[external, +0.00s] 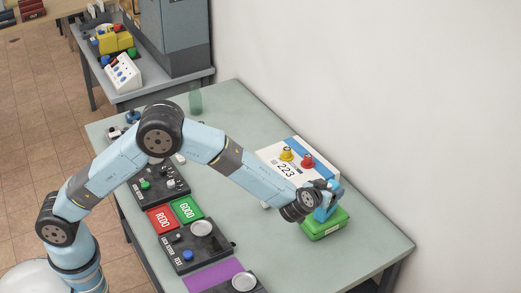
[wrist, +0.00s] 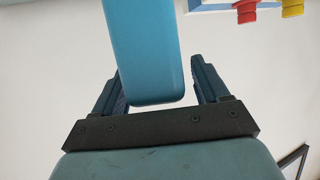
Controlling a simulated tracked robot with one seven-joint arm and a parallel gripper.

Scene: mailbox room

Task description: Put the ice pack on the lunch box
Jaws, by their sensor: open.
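The green lunch box (external: 323,226) sits on the table near the wall, at the right in the external view. The blue ice pack (external: 325,211) appears right at the top of the lunch box; whether it rests fully on it I cannot tell. In the wrist view the ice pack (wrist: 150,50) is a smooth blue slab, its far end cut off by the top edge. My gripper (external: 331,188) is at the ice pack, above the lunch box. Its fingers (wrist: 157,70) are open on either side of the slab, with a visible gap on the right.
A white box marked 223 (external: 272,160) stands just left of the lunch box, with a yellow (external: 287,154) and a red (external: 307,162) piece on top. Black control panels (external: 192,243) line the table's left edge. The white wall is close behind; the table front is clear.

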